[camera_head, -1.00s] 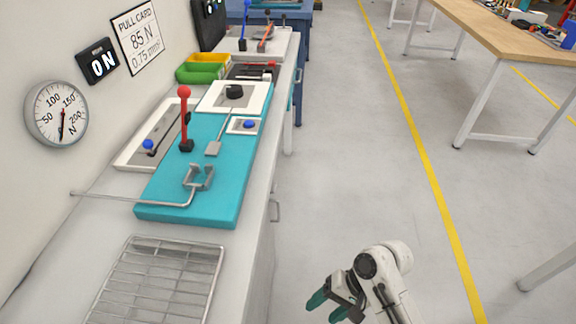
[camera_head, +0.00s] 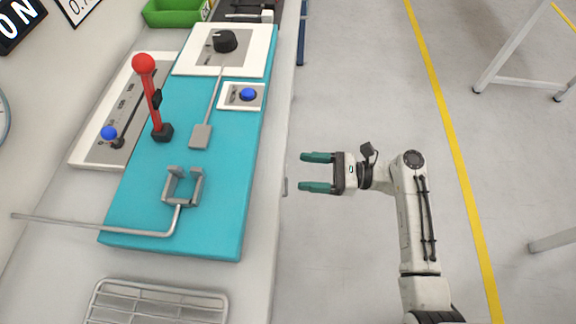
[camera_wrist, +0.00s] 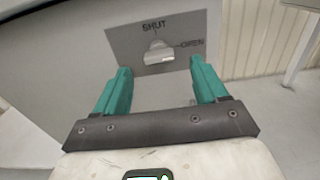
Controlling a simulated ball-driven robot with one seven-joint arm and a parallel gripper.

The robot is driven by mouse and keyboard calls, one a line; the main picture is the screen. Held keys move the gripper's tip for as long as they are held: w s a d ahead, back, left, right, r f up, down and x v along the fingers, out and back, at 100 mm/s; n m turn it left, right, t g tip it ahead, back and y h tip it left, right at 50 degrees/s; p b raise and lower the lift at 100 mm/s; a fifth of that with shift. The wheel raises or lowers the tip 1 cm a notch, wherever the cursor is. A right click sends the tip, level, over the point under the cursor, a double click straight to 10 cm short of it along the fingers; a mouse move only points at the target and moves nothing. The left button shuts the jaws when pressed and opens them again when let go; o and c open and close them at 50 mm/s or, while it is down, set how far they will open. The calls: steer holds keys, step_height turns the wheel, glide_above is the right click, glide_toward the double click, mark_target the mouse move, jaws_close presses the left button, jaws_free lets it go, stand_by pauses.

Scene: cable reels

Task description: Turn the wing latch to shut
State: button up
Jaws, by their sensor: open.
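The wing latch (camera_wrist: 159,53) is a small pale metal wing on a grey plate (camera_wrist: 125,45) in the wrist view. The plate reads SHUT above the wing and OPEN to its right. The wing lies roughly level in the picture, in line with the OPEN mark. My gripper (camera_head: 302,172) is open and empty, with teal fingers pointing left at the bench's side in the head view. In the wrist view its fingertips (camera_wrist: 160,67) stand apart on either side below the wing, not touching it. The latch cannot be made out clearly in the head view.
The bench top carries a teal board (camera_head: 222,190) with a red lever (camera_head: 153,105), a grey bracket (camera_head: 184,190) and a bent rod (camera_head: 90,225). A wire rack (camera_head: 155,305) lies at the near end. The floor right of the bench is clear around my arm.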

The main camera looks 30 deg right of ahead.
steer(key=x, duration=0.5)
steer(key=shift+w+a, duration=0.15)
steer(key=shift+a, duration=0.2)
steer(key=c, duration=1.1)
